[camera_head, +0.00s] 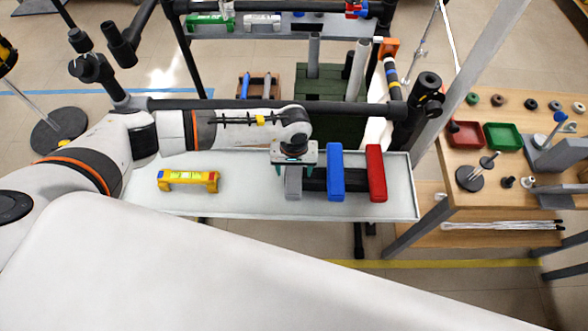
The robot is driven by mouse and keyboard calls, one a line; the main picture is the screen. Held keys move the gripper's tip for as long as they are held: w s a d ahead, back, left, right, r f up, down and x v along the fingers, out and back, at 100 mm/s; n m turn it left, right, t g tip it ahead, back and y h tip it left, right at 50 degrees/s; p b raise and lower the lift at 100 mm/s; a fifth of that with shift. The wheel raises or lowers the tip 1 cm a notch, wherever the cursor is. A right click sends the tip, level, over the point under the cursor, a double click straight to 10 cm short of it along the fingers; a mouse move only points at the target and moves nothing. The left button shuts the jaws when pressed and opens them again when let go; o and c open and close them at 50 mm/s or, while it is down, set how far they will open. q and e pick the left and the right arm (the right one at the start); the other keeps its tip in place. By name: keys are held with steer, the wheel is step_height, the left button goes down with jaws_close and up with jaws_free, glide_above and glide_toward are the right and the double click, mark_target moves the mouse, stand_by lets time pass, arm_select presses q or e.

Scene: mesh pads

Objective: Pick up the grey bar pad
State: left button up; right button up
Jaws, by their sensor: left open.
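The grey bar pad (293,190) lies in the pale tray, left of the blue bar pad (336,175) and the red bar pad (376,175). My left gripper (294,170) points down over the far part of the grey pad. Its jaws are open, with one finger on the pad's left side and one on its right. The gripper hides the far end of the pad. I cannot tell whether the fingers touch it. My right gripper is out of view.
A yellow level-like piece (188,181) lies at the left of the tray (240,201). Dark pieces (315,180) lie between the grey and blue pads. A dark rail (250,104) runs behind the tray. A wooden table (450,200) with small bins stands at right.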

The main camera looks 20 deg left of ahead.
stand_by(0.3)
arm_select(q)
steer(key=c, duration=1.3)
